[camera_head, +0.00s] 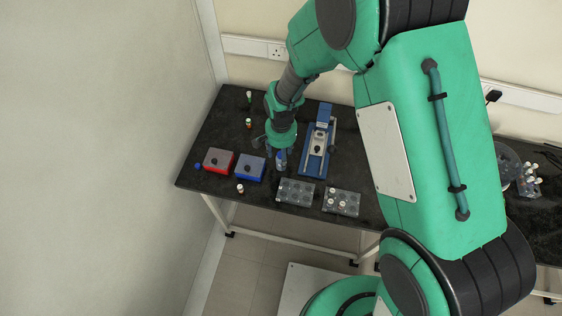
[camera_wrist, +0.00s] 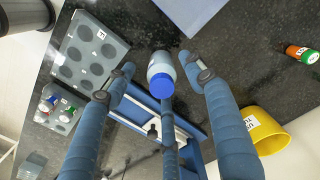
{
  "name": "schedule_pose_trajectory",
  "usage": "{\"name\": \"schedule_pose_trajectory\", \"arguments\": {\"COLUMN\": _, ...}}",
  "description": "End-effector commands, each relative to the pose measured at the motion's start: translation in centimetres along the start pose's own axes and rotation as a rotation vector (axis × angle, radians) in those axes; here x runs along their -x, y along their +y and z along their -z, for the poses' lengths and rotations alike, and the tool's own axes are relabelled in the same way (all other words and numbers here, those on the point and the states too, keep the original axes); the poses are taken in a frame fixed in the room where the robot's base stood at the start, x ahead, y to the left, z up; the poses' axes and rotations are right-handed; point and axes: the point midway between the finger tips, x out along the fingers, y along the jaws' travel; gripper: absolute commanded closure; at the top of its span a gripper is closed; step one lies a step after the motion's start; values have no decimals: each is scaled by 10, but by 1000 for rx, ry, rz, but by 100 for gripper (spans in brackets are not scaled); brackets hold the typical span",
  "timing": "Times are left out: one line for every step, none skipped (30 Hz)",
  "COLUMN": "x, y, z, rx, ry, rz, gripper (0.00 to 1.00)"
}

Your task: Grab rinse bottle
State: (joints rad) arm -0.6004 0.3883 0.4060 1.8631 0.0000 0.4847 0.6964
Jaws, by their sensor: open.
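In the wrist view the bottle (camera_wrist: 161,67) lies between the spread blue fingers of my gripper (camera_wrist: 158,63). The fingers are open, with visible gaps on the left and right of the bottle. I cannot tell whether the third finger touches it. My gripper's palm partly hides the bottle from the head camera.
A blue and silver device (camera_head: 317,145) stands close right of the bottle. A blue box (camera_head: 249,168) and a red box (camera_head: 218,161) stand to the left. Grey racks (camera_head: 296,192) lie in front. The wrist view shows a yellow cup (camera_wrist: 267,130) and an orange-green vial (camera_wrist: 298,52).

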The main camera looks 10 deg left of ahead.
Motion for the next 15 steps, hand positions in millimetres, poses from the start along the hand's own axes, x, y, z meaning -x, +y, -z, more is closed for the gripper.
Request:
{"name": "schedule_pose_trajectory", "arguments": {"x": -2, "y": 0, "z": 0, "rx": 0, "ry": 0, "rz": 0, "gripper": 46}}
{"name": "schedule_pose_trajectory", "arguments": {"x": -3, "y": 0, "z": 0, "rx": 0, "ry": 0, "rz": 0, "gripper": 46}}
{"name": "schedule_pose_trajectory", "arguments": {"x": -3, "y": 0, "z": 0, "rx": 0, "ry": 1, "rz": 0, "gripper": 46}}
{"name": "schedule_pose_trajectory", "arguments": {"x": -3, "y": 0, "z": 0, "rx": 0, "ry": 1, "rz": 1, "gripper": 46}}
{"name": "schedule_pose_trajectory", "arguments": {"x": -3, "y": 0, "z": 0, "rx": 0, "ry": 1, "rz": 1, "gripper": 46}}
{"name": "schedule_pose_trajectory", "arguments": {"x": -3, "y": 0, "z": 0, "rx": 0, "ry": 1, "rz": 1, "gripper": 46}}
{"name": "schedule_pose_trajectory", "arguments": {"x": -3, "y": 0, "z": 0, "rx": 0, "ry": 1, "rz": 1, "gripper": 46}}
{"name": "schedule_pose_trajectory", "arguments": {"x": -3, "y": 0, "z": 0, "rx": 0, "ry": 1, "rz": 1, "gripper": 46}}
{"name": "schedule_pose_trajectory", "arguments": {"x": -3, "y": 0, "z": 0, "rx": 0, "ry": 1, "rz": 1, "gripper": 46}}
{"name": "schedule_pose_trajectory", "arguments": {"x": -3, "y": 0, "z": 0, "rx": 0, "ry": 1, "rz": 0, "gripper": 46}}
{"name": "schedule_pose_trajectory", "arguments": {"x": -3, "y": 0, "z": 0, "rx": 0, "ry": 1, "rz": 0, "gripper": 46}}
{"name": "schedule_pose_trajectory", "arguments": {"x": -4, "y": 0, "z": 0, "rx": 0, "ry": 0, "rz": 0, "gripper": 46}}
{"name": "schedule_pose_trajectory", "arguments": {"x": -4, "y": 0, "z": 0, "rx": 0, "ry": 0, "rz": 0, "gripper": 46}}
{"name": "schedule_pose_trajectory", "arguments": {"x": -5, "y": 0, "z": 0, "rx": 0, "ry": 0, "rz": 0, "gripper": 46}}
{"name": "schedule_pose_trajectory", "arguments": {"x": -7, "y": 0, "z": 0, "rx": 0, "ry": 0, "rz": 0, "gripper": 46}}
